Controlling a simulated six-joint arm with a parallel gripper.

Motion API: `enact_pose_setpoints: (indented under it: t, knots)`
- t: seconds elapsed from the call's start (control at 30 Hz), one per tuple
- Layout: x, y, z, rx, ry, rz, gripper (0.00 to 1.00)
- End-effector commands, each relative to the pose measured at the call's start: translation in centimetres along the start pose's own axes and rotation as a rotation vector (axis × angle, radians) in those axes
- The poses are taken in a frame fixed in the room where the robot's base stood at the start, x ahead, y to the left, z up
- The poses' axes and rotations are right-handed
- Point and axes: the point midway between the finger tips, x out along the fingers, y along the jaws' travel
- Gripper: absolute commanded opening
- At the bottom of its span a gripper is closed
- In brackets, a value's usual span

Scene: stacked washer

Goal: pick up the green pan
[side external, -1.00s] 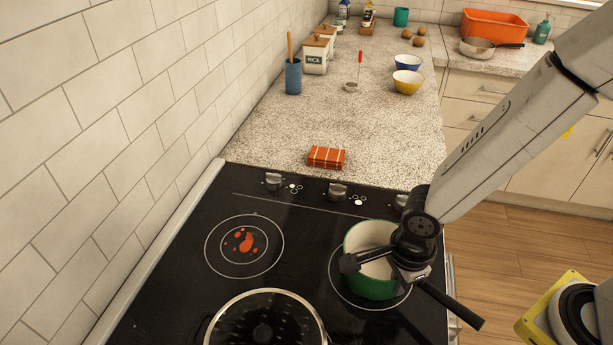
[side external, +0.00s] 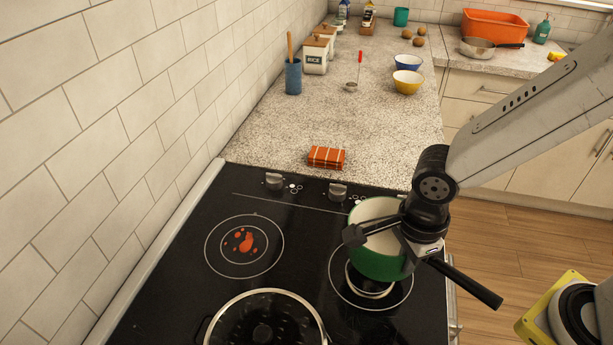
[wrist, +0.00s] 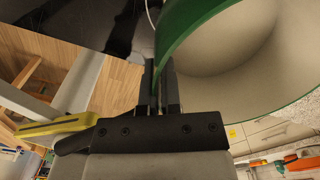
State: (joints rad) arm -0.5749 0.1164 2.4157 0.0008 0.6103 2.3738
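The green pan (side external: 372,264) has a cream inside and a black handle (side external: 470,284) pointing down right. It hangs above the right burner ring (side external: 372,296), with visible space beneath it. My gripper (side external: 408,258) is at the pan's right side near the handle. In the wrist view, my gripper's two fingers (wrist: 160,88) are closed on the wall of the green pan (wrist: 190,25). My gripper hides part of the pan's right side in the side view.
A lidded dark pan (side external: 264,325) stands on the front burner. Red-orange spots (side external: 243,241) lie on the left burner. An orange wrapped packet (side external: 326,157) sits on the counter behind the stove. A tiled wall (side external: 110,130) bounds the left.

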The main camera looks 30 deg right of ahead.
Motion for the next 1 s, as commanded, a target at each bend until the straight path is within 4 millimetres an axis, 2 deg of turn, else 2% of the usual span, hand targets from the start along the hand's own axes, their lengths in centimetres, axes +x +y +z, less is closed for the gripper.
enact_pose_setpoints:
  t: [0.1, 0.33, 1.0]
  knots:
    - [-1.4, -0.1, 0.1, 0.000, -0.004, -0.005, 0.00]
    - [-3.1, -0.1, 0.1, 0.000, -0.003, -0.004, 0.00]
    - [-3.5, -0.1, 0.0, 0.000, -0.002, -0.002, 0.00]
